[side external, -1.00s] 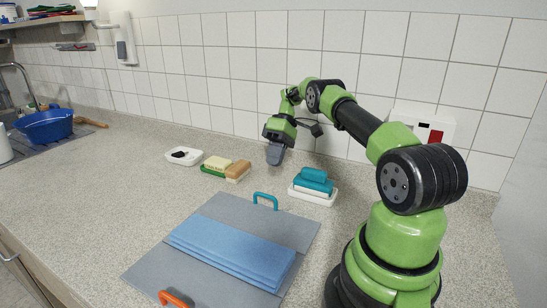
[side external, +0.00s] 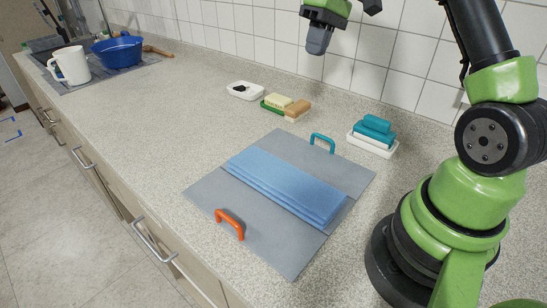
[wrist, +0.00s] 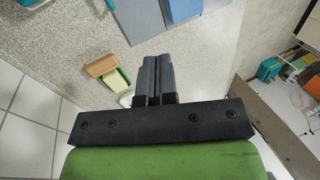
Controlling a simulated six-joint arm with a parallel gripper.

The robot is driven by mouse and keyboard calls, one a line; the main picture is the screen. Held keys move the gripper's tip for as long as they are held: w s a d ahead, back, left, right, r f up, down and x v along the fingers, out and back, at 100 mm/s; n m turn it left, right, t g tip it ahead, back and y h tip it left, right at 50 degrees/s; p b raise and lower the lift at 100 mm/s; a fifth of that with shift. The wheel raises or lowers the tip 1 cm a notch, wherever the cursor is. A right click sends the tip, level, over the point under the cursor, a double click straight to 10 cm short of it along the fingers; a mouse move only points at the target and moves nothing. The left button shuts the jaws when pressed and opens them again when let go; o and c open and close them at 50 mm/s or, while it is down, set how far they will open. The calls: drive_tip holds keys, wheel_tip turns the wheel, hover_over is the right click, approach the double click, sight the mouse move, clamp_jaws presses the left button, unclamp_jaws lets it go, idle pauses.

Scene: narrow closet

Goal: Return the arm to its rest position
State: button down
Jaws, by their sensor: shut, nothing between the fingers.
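My gripper (side external: 318,38) is at the top of the side view, raised well above the countertop near the tiled wall. Its fingers are together with nothing between them. The wrist view shows the two dark fingers (wrist: 158,78) side by side, pointing at the counter. My green and black arm stands at the right, and its upper part is cut off by the top edge of the side view.
A grey mat (side external: 212,187) with orange (side external: 230,222) and teal (side external: 322,142) handles bears a folded blue cloth (side external: 285,183). Behind are a white dish (side external: 245,92), sponges (side external: 287,106) and a teal brush (side external: 373,130). A blue basin (side external: 117,52) and white jug (side external: 69,65) stand far left.

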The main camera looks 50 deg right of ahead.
drive_tip(key=s+a+r+m+t+h, duration=0.1)
drive_tip(key=s+a+r+t, duration=0.1)
drive_tip(key=s+a+r, duration=0.4)
drive_tip(key=s+a+r+m+t+h, duration=0.1)
drive_tip(key=s+a+r+t, duration=0.15)
drive_tip(key=s+a, duration=0.45)
drive_tip(key=s+a+f+m+t, duration=0.1)
drive_tip(key=s+a+t, duration=0.1)
drive_tip(key=s+a, duration=0.2)
drive_tip(key=shift+s+a+f, duration=0.25)
drive_tip(key=shift+s+f, duration=0.15)
drive_tip(key=shift+s, duration=0.45)
idle(1.3)
